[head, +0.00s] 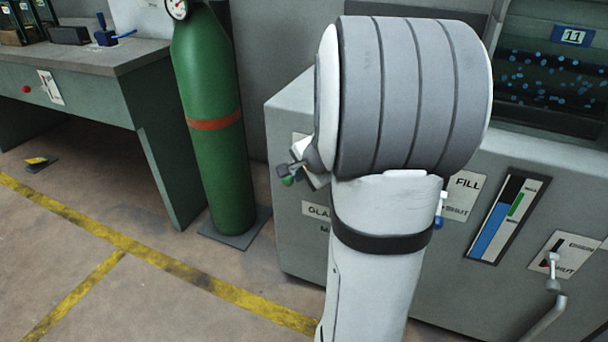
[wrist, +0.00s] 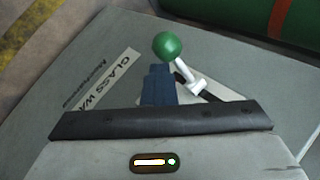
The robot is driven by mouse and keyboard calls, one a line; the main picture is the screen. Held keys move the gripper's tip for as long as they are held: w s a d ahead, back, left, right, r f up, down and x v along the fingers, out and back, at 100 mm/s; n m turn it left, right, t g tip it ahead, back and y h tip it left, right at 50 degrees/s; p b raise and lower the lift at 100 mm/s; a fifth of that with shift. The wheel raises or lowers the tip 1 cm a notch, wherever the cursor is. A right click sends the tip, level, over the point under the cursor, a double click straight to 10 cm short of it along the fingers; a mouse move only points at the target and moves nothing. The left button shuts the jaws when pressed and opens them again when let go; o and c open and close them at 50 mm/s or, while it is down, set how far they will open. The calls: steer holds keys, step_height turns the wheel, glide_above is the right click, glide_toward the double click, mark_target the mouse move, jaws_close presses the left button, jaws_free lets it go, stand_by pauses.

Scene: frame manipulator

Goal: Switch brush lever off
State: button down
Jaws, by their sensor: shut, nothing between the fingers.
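A lever with a round green knob (wrist: 168,45) and a white arm (wrist: 189,76) is mounted on the grey machine's side panel, in the wrist view. Part of the lever's base plate is hidden behind the gripper body. No label reading "brush" is legible.
The grey machine (head: 292,235) carries a "GLASS WA..." label (wrist: 110,80), a fill lever (head: 440,210), a level gauge (head: 503,218) and another lever (head: 552,263). A green gas cylinder (head: 213,130) and a workbench (head: 90,85) stand left. Floor is open in front.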

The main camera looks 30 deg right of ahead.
steer(key=shift+a+f, duration=0.1)
steer(key=shift+a, duration=0.45)
steer(key=shift+r+p, duration=0.7)
steer(key=shift+r, duration=0.1)
steer(key=d+p+v, duration=0.2)
steer(key=p+v, duration=0.3)
steer(key=v, duration=0.5)
steer(key=shift+w+r+p, duration=0.15)
steer(key=shift+w+p, duration=0.1)
steer(key=shift+p, duration=0.1)
